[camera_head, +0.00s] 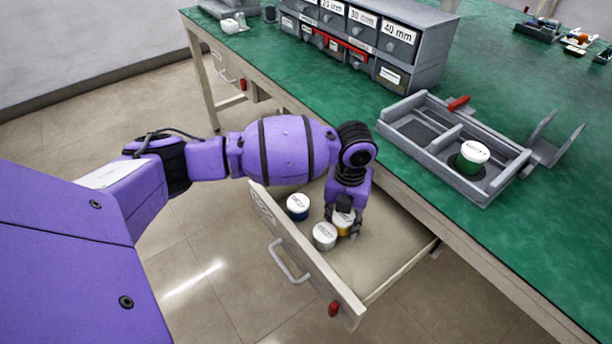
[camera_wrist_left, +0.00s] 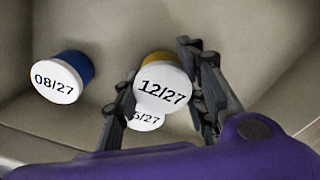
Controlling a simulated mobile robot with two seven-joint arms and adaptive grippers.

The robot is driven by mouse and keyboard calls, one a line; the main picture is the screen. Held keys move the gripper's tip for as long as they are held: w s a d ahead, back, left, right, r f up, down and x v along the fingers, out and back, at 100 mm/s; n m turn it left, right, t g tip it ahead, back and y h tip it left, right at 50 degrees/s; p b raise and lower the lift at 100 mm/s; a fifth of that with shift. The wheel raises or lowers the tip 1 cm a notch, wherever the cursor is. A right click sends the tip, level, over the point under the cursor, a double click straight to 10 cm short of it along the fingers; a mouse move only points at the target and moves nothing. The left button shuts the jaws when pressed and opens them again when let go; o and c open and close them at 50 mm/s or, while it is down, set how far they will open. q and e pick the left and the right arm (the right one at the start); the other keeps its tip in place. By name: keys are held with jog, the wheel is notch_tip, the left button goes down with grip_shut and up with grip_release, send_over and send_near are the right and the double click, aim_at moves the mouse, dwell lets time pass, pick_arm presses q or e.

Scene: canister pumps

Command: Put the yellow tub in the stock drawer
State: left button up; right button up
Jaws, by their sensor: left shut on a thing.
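The yellow tub (camera_head: 343,219) has a white lid and is inside the open stock drawer (camera_head: 385,268). In the left wrist view the yellow tub (camera_wrist_left: 161,88) shows its lid marked 12/27 between the fingers. My left gripper (camera_head: 343,226) reaches down into the drawer and is shut on the yellow tub; it also shows in the left wrist view (camera_wrist_left: 160,100). I cannot tell whether the tub touches the drawer floor. My right gripper is not in view.
In the drawer, a blue tub (camera_head: 297,208) stands to the left and a white-lidded tub (camera_head: 325,236) close beside the yellow one. On the green bench (camera_head: 290,75) are a grey tray (camera_head: 425,125) holding a green tub (camera_head: 471,158), and a labelled drawer cabinet (camera_head: 425,50).

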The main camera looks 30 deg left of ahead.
pick_arm(q)
jog(key=shift+w+f, duration=0.15)
jog(key=shift+f, duration=0.65)
jog(key=shift+r, duration=0.1)
jog(key=o, duration=1.2)
notch_tip(320, 180, up, 11)
jog(key=shift+p, duration=0.95)
jog(key=shift+r, duration=0.55)
